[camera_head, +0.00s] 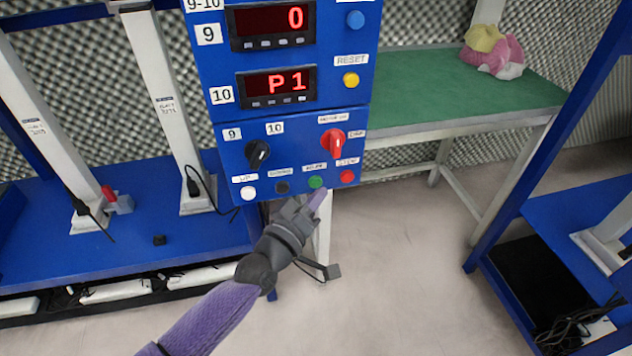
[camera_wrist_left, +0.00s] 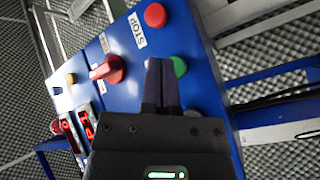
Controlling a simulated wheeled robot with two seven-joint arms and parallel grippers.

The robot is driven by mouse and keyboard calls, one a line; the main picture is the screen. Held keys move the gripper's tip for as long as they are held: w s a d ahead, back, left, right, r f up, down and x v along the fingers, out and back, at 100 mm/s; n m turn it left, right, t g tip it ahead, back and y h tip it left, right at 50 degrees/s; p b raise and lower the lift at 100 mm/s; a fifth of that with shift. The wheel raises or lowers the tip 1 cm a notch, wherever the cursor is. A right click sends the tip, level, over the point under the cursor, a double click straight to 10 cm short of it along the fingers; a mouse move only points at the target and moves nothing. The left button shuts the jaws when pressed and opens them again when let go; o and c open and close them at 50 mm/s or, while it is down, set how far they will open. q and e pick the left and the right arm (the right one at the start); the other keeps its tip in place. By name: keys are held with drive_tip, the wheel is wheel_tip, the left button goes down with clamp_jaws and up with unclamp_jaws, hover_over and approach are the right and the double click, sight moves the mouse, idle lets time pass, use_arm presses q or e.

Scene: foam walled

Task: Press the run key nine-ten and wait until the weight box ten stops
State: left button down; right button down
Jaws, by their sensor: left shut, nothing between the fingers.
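The blue control panel (camera_head: 292,130) stands in the middle of the head view. Its upper display (camera_head: 272,22), labelled 9, reads 0, and its lower display (camera_head: 277,83), labelled 10, reads P1. The green key (camera_head: 315,182) sits in the bottom row, between a dark key (camera_head: 282,187) and the red stop key (camera_head: 347,177). My left gripper (camera_head: 318,200) is shut and empty, its tips just below the green key. In the left wrist view the fingertips (camera_wrist_left: 161,66) lie right beside the green key (camera_wrist_left: 179,67); contact cannot be told. My right gripper is not in view.
A black selector knob (camera_head: 257,153) and a red selector knob (camera_head: 333,143) stick out above the keys. A white key (camera_head: 248,193) is at left. A green table (camera_head: 440,90) with a pink and yellow cloth-like item (camera_head: 494,55) stands behind. A blue frame (camera_head: 550,140) stands at right.

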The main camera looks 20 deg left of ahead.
use_arm(q)
drive_tip(key=shift+w, duration=0.15)
drive_tip(key=shift+w+a, duration=0.2)
drive_tip(key=shift+w, duration=0.05)
drive_tip(key=shift+a, duration=0.1)
idle(0.3)
